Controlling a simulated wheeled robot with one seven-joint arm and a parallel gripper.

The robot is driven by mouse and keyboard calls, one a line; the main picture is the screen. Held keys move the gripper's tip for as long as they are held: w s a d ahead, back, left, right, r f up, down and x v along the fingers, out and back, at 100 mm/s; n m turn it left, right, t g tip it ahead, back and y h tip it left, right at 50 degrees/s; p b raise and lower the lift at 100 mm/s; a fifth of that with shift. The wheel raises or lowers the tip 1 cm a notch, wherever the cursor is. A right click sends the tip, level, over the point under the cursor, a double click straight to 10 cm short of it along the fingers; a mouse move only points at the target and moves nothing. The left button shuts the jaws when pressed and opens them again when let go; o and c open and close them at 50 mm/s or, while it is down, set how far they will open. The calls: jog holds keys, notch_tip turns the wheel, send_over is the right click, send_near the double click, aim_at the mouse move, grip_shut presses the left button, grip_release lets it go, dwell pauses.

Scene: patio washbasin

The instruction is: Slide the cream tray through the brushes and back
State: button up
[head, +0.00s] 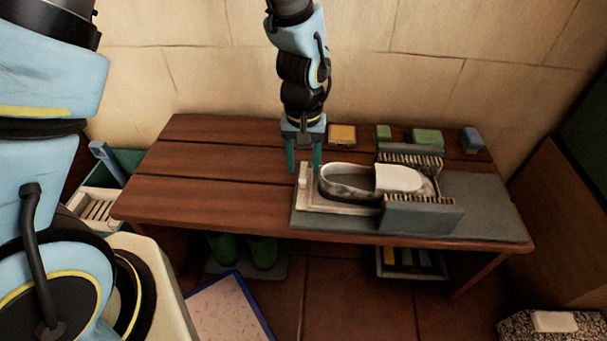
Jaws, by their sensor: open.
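The cream tray (345,202) lies on a grey base plate (488,208) on the wooden table. It has a small upright knob (303,180) at its left end. A grey and white shoe (345,180) sits on the tray, its right part between two rows of brushes (412,161) held by grey blocks (422,218). The tray's right end is hidden there. My gripper (304,168) points down with its two green fingers apart and empty. It appears just above or behind the knob; I cannot tell the exact gap.
A yellow block (342,134), green blocks (427,137) and a blue block (473,140) stand along the table's back. The left part of the table (215,180) is clear. A crate (97,205) stands left of the table, and green boots (262,250) are below it.

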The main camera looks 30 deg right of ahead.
jog(key=shift+f, duration=1.5)
grip_shut()
dwell(0.4)
